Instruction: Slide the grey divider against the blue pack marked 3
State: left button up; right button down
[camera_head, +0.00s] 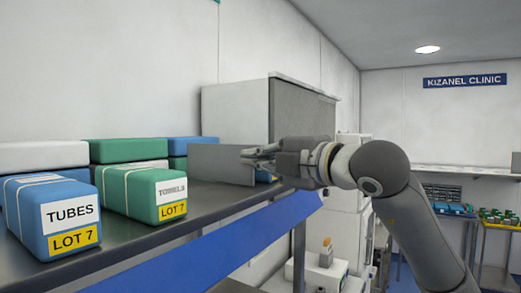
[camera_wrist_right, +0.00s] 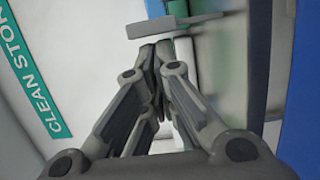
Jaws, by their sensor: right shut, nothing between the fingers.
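The grey divider (camera_head: 219,164) stands upright on the shelf, right of the green pack marked TOWELS. It also shows edge-on as a grey plate (camera_wrist_right: 175,26) in the right wrist view, just beyond my fingertips. My right gripper (camera_head: 246,155) is shut and empty at the divider's right end; in the wrist view its fingertips (camera_wrist_right: 155,50) meet close to the plate. I cannot tell whether they touch it. No pack shows a 3. A blue pack (camera_head: 265,177) is mostly hidden behind my right gripper. My left gripper is not in view.
A blue TUBES pack (camera_head: 66,217) and the green TOWELS pack (camera_head: 143,190) sit at the shelf front. White (camera_head: 40,155), green (camera_head: 128,150) and blue (camera_head: 190,146) packs stand behind. A grey cabinet (camera_head: 250,110) backs the shelf; a blue rail (camera_head: 225,245) edges its front.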

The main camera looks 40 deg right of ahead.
jog(key=shift+w+d, duration=0.15)
jog(key=shift+w+a, duration=0.1)
jog(key=shift+a, duration=0.1)
jog(key=d, duration=0.2)
jog(key=w+d+b, duration=0.1)
jog(key=shift+w+d, duration=0.2)
jog(key=shift+d, duration=0.2)
jog(key=s+d, duration=0.1)
jog(key=s, duration=1.1)
jog(key=shift+d, duration=0.4)
